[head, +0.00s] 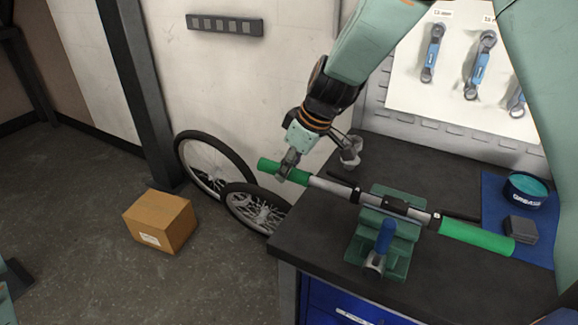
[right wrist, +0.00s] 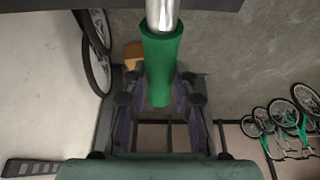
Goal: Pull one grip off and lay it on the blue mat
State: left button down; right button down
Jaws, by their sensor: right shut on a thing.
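A handlebar (head: 330,186) is held across a green clamp (head: 362,248) on the dark workbench. It has a green left grip (head: 267,165) and a green right grip (head: 475,237). My right gripper (head: 287,165) is shut on the left grip, beyond the bench's left edge. In the right wrist view the grip (right wrist: 161,60) lies between the fingers, with the silver bar (right wrist: 162,14) entering its near end. How far the bar reaches inside is hidden. The blue mat (head: 491,205) lies at the bench's right. My left gripper is not in view.
A grease tin (head: 527,191) and a dark grey block (head: 521,229) sit on the mat. The right grip's end reaches over the mat's edge. Wheels (head: 215,165) lean on the wall, and a cardboard box (head: 160,221) stands on the floor. Wrenches (head: 478,65) hang behind the bench.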

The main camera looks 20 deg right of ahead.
aim_at(270, 161)
jog(key=shift+w+a, duration=0.15)
jog(key=shift+w+a, duration=0.6)
jog(key=shift+w, duration=0.05)
jog(key=shift+w+a, duration=0.35)
jog(key=shift+w, duration=0.15)
jog(key=shift+w+a, duration=0.2)
jog(key=shift+w+a, duration=0.2)
jog(key=shift+r, duration=0.15)
jog(key=shift+w+a+r+p, duration=0.15)
jog(key=shift+w+r+p, duration=0.05)
jog(key=shift+r+p, duration=0.55)
jog(key=shift+w+a+r+p, duration=0.2)
jog(key=shift+r+p, duration=0.35)
jog(key=shift+r, duration=0.3)
jog(key=shift+w+a+r+p, duration=0.15)
jog(key=shift+r+p, duration=0.5)
jog(key=shift+r, duration=0.15)
